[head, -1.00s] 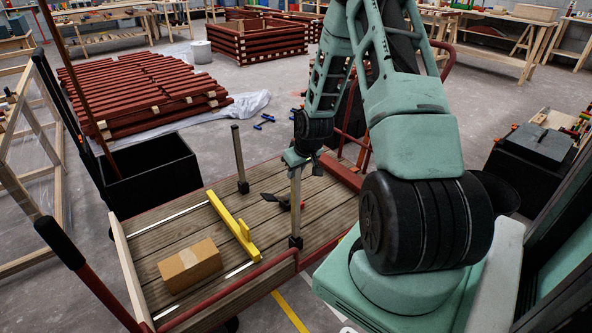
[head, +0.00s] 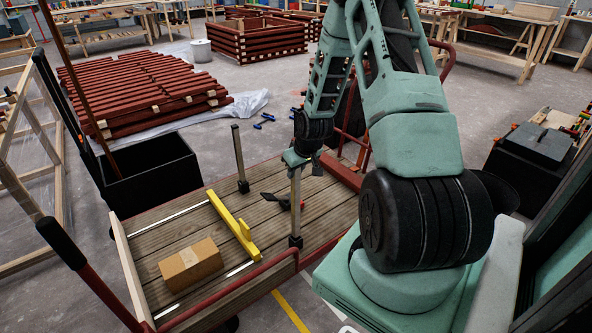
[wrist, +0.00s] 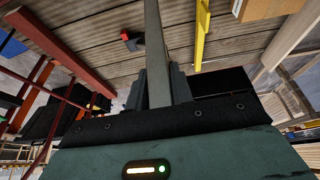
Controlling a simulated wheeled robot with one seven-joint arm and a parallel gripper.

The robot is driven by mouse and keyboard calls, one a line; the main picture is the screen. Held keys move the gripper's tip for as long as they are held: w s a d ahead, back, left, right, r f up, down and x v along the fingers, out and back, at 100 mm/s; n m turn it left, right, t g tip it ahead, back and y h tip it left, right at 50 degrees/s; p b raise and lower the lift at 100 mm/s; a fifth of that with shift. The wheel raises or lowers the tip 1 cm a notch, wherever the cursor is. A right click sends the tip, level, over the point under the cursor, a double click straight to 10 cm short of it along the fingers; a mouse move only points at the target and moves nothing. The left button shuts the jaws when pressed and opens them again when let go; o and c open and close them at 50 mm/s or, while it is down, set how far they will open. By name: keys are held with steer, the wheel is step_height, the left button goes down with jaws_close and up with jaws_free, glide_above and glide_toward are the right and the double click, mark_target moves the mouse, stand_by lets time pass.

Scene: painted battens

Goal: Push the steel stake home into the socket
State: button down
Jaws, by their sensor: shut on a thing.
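The steel stake (head: 296,205) stands upright at the near right edge of the cart's plank deck. Its lower end meets a black socket (head: 295,242); I cannot tell how deep it sits. My gripper (head: 296,163) is shut on the stake's upper part. In the wrist view the grey stake (wrist: 156,45) runs between the two dark fingers of my gripper (wrist: 158,88) toward the deck. The socket is not clear in that view.
A second steel post (head: 239,155) stands upright at the deck's far edge. A yellow bar (head: 232,226), a cardboard box (head: 191,265) and a black-and-red clamp (head: 280,201) lie on the deck. A black bin (head: 152,175) stands beyond it at left.

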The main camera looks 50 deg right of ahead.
mark_target(298, 183)
steer(key=shift+f+b, duration=2.1)
steer(key=shift+f, duration=1.45)
steer(key=c, duration=1.1)
jaws_free()
steer(key=shift+c, duration=0.2)
steer(key=p+v, duration=0.4)
steer(key=v, duration=1.3)
steer(key=shift+s+r, duration=0.15)
steer(key=shift+r, duration=0.05)
steer(key=shift+a, duration=0.1)
